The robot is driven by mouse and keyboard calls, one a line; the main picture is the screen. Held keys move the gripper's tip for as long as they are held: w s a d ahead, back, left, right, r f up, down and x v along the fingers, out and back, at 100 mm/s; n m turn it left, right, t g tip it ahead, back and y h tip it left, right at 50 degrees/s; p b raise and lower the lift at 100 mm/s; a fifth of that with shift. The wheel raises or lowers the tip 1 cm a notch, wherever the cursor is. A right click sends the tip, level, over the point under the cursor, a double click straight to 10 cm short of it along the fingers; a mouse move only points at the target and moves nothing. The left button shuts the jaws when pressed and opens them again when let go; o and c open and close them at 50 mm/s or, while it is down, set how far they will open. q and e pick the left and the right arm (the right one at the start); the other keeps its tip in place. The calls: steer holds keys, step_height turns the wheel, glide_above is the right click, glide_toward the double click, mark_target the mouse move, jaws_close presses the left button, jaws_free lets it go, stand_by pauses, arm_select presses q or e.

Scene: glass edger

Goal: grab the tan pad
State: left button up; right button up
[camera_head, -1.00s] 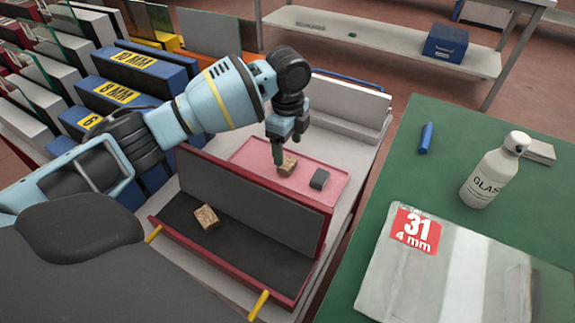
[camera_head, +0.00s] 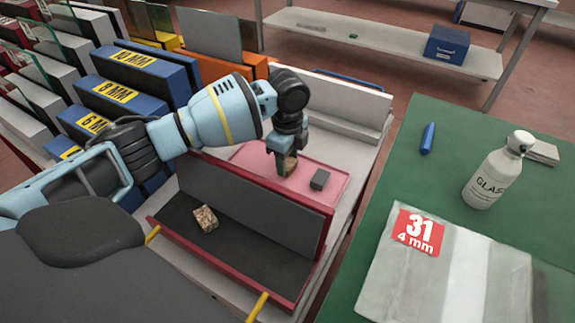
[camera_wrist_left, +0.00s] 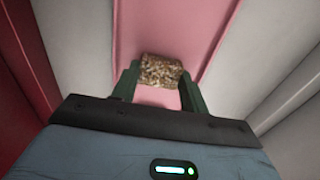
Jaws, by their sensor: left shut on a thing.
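The tan pad (camera_head: 290,164) is a small speckled cork-like block on the pink tray (camera_head: 331,194) behind the red-edged rack. My left gripper (camera_head: 287,166) points down over the tray and is shut on this pad. In the left wrist view the pad (camera_wrist_left: 161,71) sits between the two green fingers of the gripper (camera_wrist_left: 160,83), with pink surface around it. I cannot tell whether the pad still touches the tray. A second tan block (camera_head: 205,219) lies in the dark trough of the rack. My right gripper is not in view.
A dark grey block (camera_head: 320,179) lies right of the gripper on the pink tray. The red-edged rack (camera_head: 240,205) stands in front. A green table (camera_head: 400,178) at right holds a white bottle (camera_head: 492,178), a blue marker and a bagged packet marked 31. Binder-like blue racks stand at left.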

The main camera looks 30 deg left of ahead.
mark_target(288, 163)
arm_select(q)
step_height(288, 163, up, 8)
steer(key=shift+r+p, duration=0.25)
steer(key=shift+p, duration=0.45)
steer(key=shift+r, duration=0.75)
